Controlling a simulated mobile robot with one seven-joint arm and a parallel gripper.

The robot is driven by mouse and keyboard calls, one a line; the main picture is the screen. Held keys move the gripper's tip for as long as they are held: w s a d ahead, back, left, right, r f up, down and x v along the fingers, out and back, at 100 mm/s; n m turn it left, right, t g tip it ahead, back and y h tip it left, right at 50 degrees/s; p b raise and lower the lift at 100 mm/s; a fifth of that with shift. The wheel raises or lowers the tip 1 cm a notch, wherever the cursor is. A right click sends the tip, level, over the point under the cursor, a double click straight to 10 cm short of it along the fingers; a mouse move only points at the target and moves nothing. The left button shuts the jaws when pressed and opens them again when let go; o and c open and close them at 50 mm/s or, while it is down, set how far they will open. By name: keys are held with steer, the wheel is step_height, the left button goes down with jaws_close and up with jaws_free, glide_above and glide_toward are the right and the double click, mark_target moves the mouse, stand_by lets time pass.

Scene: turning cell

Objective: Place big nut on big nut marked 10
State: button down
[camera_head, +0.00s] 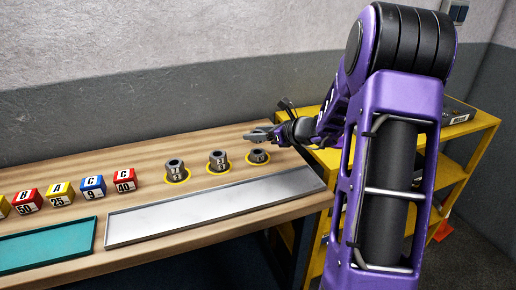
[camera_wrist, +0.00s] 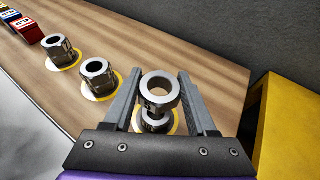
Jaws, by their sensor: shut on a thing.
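My gripper (camera_wrist: 161,94) is shut on a big grey nut (camera_wrist: 147,92) in the wrist view. The held nut is right above, or on, another nut (camera_wrist: 156,124) on a yellow-ringed spot; whether they touch I cannot tell. In the head view my gripper (camera_head: 262,135) is over the rightmost ringed spot, above the nut there (camera_head: 258,156). Marks on the nuts are too small to read surely.
Coloured number blocks (camera_head: 93,187) stand in a row at the left of the wooden bench. A grey metal tray (camera_head: 215,205) and a teal tray (camera_head: 40,246) lie along the front. A yellow shelf unit (camera_head: 478,130) stands right of the bench. The wall is behind.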

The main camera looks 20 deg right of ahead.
mark_target(259, 152)
steer(key=shift+f+b, duration=0.35)
steer(key=shift+f, duration=1.65)
steer(key=shift+f, duration=0.15)
steer(key=shift+c, duration=1)
jaws_free()
steer(key=shift+s+d+r, duration=0.15)
steer(key=shift+r, duration=0.1)
steer(key=p+v, duration=0.1)
steer(key=v, duration=1)
steer(key=shift+s+d, duration=0.1)
steer(key=shift+s, duration=0.2)
